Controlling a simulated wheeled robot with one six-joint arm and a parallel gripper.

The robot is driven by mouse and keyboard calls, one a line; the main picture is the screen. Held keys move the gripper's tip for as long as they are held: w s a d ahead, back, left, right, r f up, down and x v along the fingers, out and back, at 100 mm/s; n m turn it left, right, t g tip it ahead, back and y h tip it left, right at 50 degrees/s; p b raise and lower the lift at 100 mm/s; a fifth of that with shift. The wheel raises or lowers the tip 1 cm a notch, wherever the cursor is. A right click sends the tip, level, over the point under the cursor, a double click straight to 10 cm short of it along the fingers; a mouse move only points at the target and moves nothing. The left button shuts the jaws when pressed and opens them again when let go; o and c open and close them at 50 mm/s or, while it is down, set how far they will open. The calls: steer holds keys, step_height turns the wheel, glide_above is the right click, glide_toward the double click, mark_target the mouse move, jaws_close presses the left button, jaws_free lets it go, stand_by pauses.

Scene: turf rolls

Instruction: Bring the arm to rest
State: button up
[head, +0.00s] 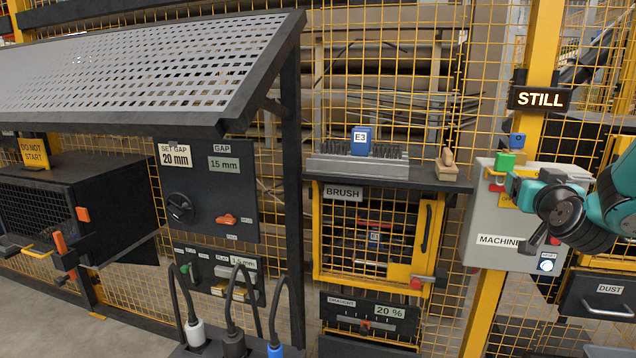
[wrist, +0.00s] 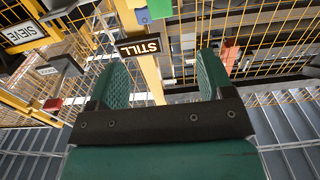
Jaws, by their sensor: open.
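My arm reaches in from the right edge of the head view, in front of the grey machine box (head: 490,222). My gripper (wrist: 163,78) is open in the wrist view, its two green fingers wide apart with nothing held between them. In the head view the gripper (head: 528,190) is seen partly end-on and covers part of the box's front. The lit STILL sign (head: 540,98) hangs on the yellow post above the arm. In the wrist view the STILL sign (wrist: 140,46) appears upside down beyond the fingers.
A shelf (head: 435,180) holds a brush block with a blue E3 tag (head: 361,140). Below it is a yellow-framed mesh door (head: 370,240). A black gap panel (head: 205,190) stands left under a slanted perforated screen (head: 150,65). A DUST drawer (head: 600,295) sits below my arm.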

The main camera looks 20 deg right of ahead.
steer(key=a+f+n+g+y, duration=0.2)
steer(key=a+n+y, duration=0.3)
steer(key=a, duration=0.9)
steer(key=a+f+n+g+y, duration=0.2)
steer(key=a+y, duration=0.5)
steer(key=a, duration=0.7)
steer(key=s+a+f+n+g, duration=0.1)
steer(key=s+a+n+g, duration=0.2)
steer(key=s, duration=0.7)
steer(key=s+a+f+n+g+y, duration=0.1)
steer(key=s+a+n+g, duration=0.2)
steer(key=s+a+g, duration=0.5)
steer(key=s+a, duration=0.3)
steer(key=shift+s+f, duration=0.15)
steer(key=shift+s, duration=0.05)
